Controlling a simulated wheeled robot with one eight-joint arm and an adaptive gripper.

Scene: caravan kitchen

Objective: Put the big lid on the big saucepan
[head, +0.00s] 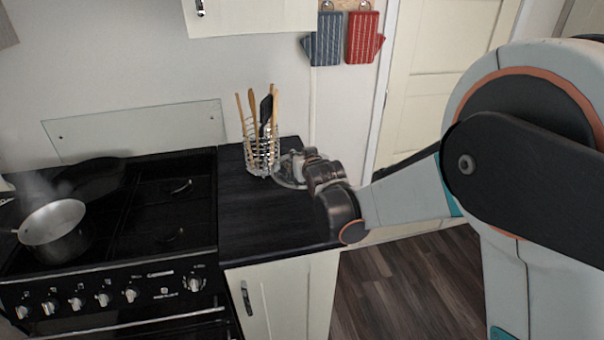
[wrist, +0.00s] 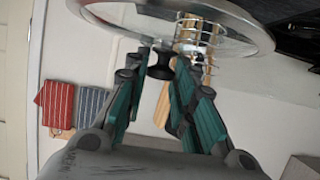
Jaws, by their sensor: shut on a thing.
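The big saucepan (head: 55,230) is a steel pan on the left front of the hob, open at the top, with steam above it. The big lid (head: 291,172) is round and glass with a metal rim, held by my gripper (head: 306,160) over the dark worktop beside the utensil holder. In the wrist view the lid (wrist: 235,22) fills the top, seen through its glass. My gripper (wrist: 165,75) is shut on its black knob (wrist: 161,64). In the head view the arm hides part of the lid, so I cannot tell whether it touches the worktop.
A wire utensil holder (head: 262,155) with wooden and black tools stands close by the lid. A black frying pan (head: 92,178) sits at the back left of the hob (head: 170,215). The right burners are bare. The worktop (head: 270,222) in front is clear.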

